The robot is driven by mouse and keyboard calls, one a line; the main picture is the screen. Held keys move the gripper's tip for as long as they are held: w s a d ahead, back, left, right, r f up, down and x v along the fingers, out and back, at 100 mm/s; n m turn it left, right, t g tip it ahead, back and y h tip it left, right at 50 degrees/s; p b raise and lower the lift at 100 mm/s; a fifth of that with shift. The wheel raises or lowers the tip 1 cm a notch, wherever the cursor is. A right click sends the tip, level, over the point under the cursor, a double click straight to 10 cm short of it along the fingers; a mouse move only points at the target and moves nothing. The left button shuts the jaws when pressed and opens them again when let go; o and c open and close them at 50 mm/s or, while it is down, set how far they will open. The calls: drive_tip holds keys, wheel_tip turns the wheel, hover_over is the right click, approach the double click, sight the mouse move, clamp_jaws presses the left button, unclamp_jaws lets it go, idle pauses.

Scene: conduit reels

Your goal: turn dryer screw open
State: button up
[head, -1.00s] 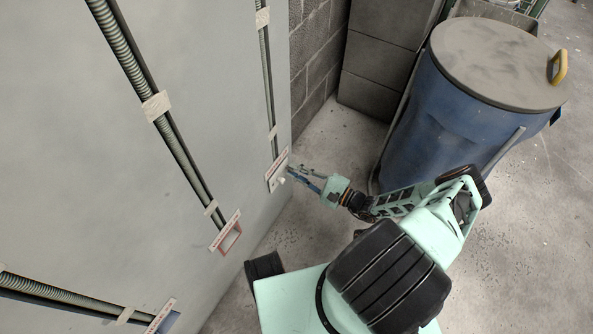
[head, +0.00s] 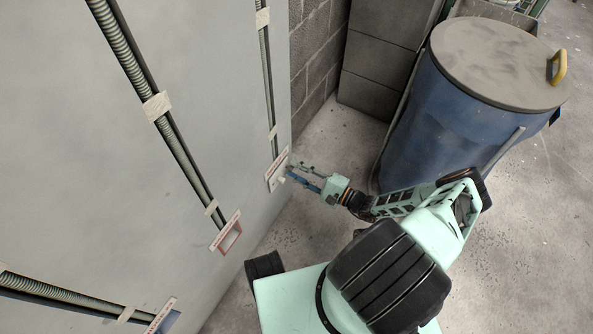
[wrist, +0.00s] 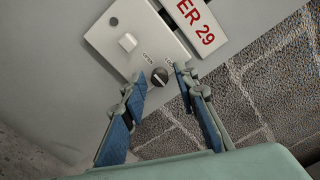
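A dark round screw knob (wrist: 160,77) with a light line across its face sits low on a pale plate (wrist: 101,36). "OPEN" is printed to its upper left, and another partly covered word is to its right. The line on the knob runs roughly up and down in the wrist view. My gripper (wrist: 162,84) is open, one blue-padded finger on each side of the knob. The right finger is close to it; whether it touches I cannot tell. In the head view my gripper (head: 296,171) reaches the plate low on the grey wall; the knob is too small to tell there.
Conduits (head: 150,95) run along the wall (head: 70,160). Some floor (head: 330,140) is clear behind my gripper.

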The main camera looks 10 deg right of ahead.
drive_tip(key=v, duration=0.7)
drive_tip(key=shift+s+d, duration=0.2)
drive_tip(key=shift+s, duration=0.05)
idle(0.4)
drive_tip(key=shift+r, duration=0.1)
